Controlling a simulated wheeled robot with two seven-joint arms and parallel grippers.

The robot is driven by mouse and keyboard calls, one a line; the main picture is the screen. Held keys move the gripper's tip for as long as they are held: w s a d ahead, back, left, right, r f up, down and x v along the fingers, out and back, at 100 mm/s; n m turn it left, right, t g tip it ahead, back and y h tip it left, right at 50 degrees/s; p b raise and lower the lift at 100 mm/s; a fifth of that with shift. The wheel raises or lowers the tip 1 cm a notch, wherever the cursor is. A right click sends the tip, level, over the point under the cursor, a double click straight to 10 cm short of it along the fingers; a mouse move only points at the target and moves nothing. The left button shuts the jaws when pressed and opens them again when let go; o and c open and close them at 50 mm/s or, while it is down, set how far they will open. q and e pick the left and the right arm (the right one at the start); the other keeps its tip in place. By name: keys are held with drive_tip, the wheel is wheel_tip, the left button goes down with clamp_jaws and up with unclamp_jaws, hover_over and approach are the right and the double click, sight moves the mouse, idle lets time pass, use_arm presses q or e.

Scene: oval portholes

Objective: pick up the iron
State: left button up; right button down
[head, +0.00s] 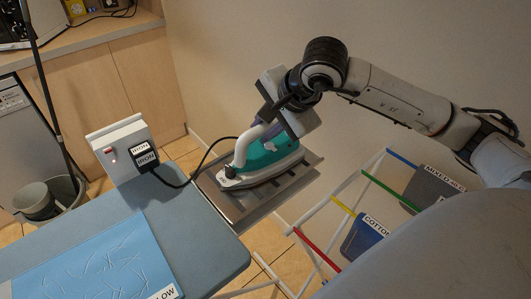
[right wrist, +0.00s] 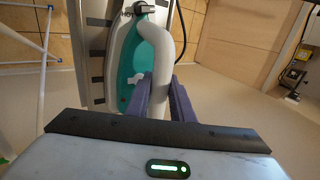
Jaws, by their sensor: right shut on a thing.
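The teal and white iron (head: 262,163) lies flat on a metal rest (head: 240,208) at the end of the ironing board. A black cord runs from it to a plug marked IRON (head: 145,155). My right gripper (head: 268,128) is shut on the iron's white handle from above. In the right wrist view, the purple fingers (right wrist: 163,98) sit on both sides of the white handle, and the iron's teal body (right wrist: 125,60) shows beyond. I cannot tell whether the iron touches the rest. My left gripper is not in view.
The blue-grey ironing board (head: 190,225) holds a light blue cloth (head: 95,260) with creases. A socket box (head: 118,145) with a red light stands at its back edge. A rack with coloured bars (head: 345,205) and labelled bins is at the right. A bucket (head: 40,200) stands at the left.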

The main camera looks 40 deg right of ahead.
idle(0.9)
drive_tip(key=shift+w+d+r, duration=0.1)
drive_tip(key=shift+w+r, duration=0.1)
drive_tip(key=shift+r, duration=0.5)
wheel_tip(320, 180, up, 9)
drive_tip(key=shift+s+r, duration=0.1)
drive_tip(key=c, duration=2.3)
unclamp_jaws()
clamp_jaws()
